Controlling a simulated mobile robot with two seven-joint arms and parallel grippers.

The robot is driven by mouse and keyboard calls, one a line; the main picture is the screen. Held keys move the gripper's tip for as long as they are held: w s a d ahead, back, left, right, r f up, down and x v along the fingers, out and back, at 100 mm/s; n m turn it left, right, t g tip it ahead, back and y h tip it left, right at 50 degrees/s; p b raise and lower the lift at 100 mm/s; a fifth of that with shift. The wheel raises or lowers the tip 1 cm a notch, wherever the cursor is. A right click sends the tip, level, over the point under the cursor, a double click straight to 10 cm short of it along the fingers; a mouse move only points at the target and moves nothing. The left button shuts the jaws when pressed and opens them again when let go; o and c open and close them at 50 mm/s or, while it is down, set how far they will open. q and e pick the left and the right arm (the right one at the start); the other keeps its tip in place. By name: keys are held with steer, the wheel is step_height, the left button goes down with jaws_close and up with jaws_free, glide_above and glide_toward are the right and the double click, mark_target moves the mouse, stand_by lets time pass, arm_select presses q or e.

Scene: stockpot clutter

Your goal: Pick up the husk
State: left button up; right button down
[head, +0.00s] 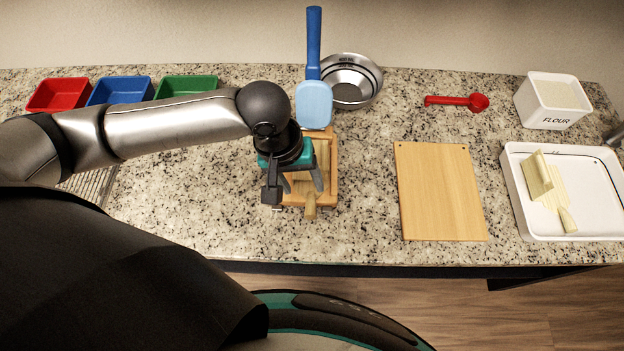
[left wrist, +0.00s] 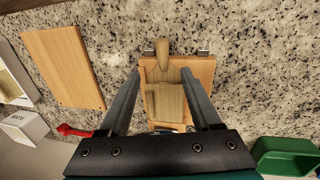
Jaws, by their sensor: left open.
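A tan husk (head: 310,204) with a narrow end lies on a small wooden tray (head: 331,165), mostly hidden by my left gripper in the head view. The left wrist view shows the husk (left wrist: 168,98) on the tray (left wrist: 205,70), its narrow end pointing to the top of the picture. My left gripper (head: 302,187) is above the tray, open, pointing down. In the left wrist view its fingers (left wrist: 162,75) stand on either side of the husk, apart from it. A similar pale husk-like piece (head: 541,178) lies in a white tray (head: 605,232) at right. My right gripper is not in view.
A blue-handled spatula (head: 313,60) and a metal bowl (head: 352,80) are just behind the wooden tray. Red (head: 60,95), blue (head: 121,90) and green (head: 187,86) bins stand at back left. A cutting board (head: 440,190), red scoop (head: 458,101) and flour box (head: 552,101) are to the right.

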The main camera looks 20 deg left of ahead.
arm_select(q)
glide_above(310, 203)
steer(key=f, duration=0.4)
steer(key=shift+s+a+f+b, duration=0.15)
steer(key=shift+a+f+b, duration=0.05)
steer(key=shift+a+b, duration=0.15)
steer(key=f, duration=0.3)
steer(key=f+b, duration=0.1)
steer(key=f, duration=0.1)
steer(key=shift+d+f, duration=0.1)
steer(key=shift+d, duration=0.2)
jaws_close()
